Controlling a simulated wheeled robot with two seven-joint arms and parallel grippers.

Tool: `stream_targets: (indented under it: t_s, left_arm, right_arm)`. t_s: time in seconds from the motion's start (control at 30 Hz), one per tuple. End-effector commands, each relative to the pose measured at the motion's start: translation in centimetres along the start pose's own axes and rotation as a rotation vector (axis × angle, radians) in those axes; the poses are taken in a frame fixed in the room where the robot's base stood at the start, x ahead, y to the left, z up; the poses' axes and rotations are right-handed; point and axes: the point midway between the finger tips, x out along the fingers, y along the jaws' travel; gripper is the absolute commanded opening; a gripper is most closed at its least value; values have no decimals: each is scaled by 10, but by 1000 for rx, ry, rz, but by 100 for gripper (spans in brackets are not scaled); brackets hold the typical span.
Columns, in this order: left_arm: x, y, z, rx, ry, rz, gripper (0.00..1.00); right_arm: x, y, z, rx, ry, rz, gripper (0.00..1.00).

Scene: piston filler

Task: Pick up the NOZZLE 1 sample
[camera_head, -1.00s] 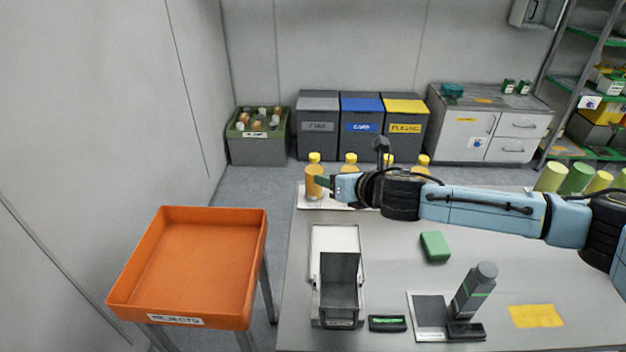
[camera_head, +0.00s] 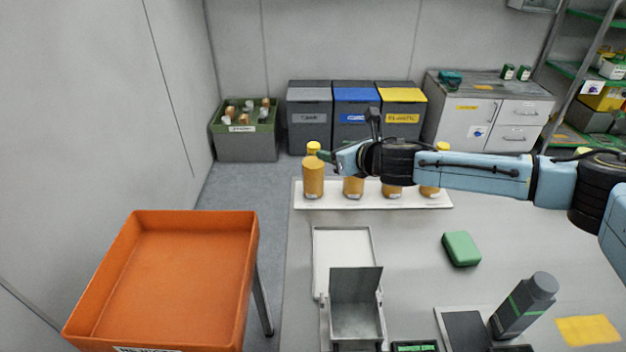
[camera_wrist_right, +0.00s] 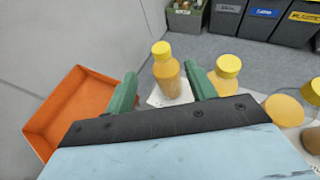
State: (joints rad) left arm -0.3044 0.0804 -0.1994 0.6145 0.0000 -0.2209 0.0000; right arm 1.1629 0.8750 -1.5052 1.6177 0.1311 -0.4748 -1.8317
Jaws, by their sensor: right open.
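Several orange bottles with yellow caps stand in a row on a white strip (camera_head: 375,200) at the far side of the table. The leftmost bottle (camera_head: 313,180) is upright; the labels are too small to read. My right gripper (camera_head: 325,156) is beside this bottle's upper part, on its right, and covers parts of the other bottles. In the right wrist view the green fingers (camera_wrist_right: 160,72) are spread open, with the leftmost bottle (camera_wrist_right: 167,80) seen between them, apparently a little beyond. Contact cannot be told. My left gripper is out of view.
An orange tray (camera_head: 249,270) stands left of the table. A metal box with a raised lid (camera_head: 356,318), a green block (camera_head: 461,249), a dark scanner-like device (camera_head: 525,305) and a yellow sheet (camera_head: 588,330) are nearer. Bins (camera_head: 310,125) stand behind.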

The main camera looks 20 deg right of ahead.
Motion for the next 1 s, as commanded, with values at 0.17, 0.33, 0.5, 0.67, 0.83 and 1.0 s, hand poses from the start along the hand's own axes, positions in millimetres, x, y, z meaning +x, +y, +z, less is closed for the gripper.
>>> stream_targets:
  t_s: [0.17, 0.33, 0.5, 0.67, 0.83, 1.0]
  left_arm:
    - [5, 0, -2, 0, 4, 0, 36]
    - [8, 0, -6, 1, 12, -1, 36]
    - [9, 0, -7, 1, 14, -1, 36]
    - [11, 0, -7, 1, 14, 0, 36]
    - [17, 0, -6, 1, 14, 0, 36]
    - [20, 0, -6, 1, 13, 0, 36]
  right_arm:
    - [30, 1, -1, 2, 0, 1, 56]
    - [51, 1, -1, 1, 1, 1, 56]
    - [59, 1, -1, 1, 0, 2, 56]
    - [67, 0, -2, 1, 1, 0, 56]
    - [87, 0, -7, 2, 1, 0, 56]
    - [104, -1, -7, 2, 1, 0, 56]
